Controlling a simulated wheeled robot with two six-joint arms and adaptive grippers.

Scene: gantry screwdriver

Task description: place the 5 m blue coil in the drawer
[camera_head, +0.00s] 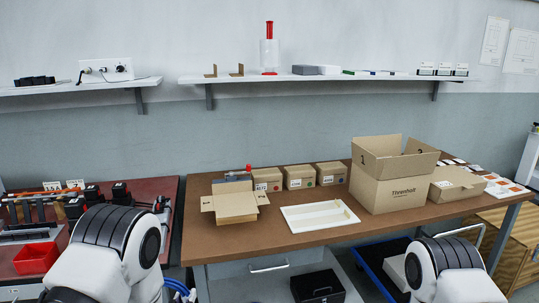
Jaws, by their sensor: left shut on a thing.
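A blue coil (178,288) shows only in part at the bottom of the head view, as a few curved blue strands beside my left forearm. My left gripper (163,207) is largely hidden behind my own arm, in the gap between the two tables. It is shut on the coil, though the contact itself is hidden. The drawer (235,276) is a grey front with a pale handle, under the brown table; I cannot tell how far it stands out. My right gripper is not in view; only my right arm shows at the bottom right.
The brown table (255,238) carries an open carton (236,205), a white divided tray (320,216), several small boxes and a large open box (390,190). A black case (318,287) stands below. A red bin (36,258) sits on the left bench.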

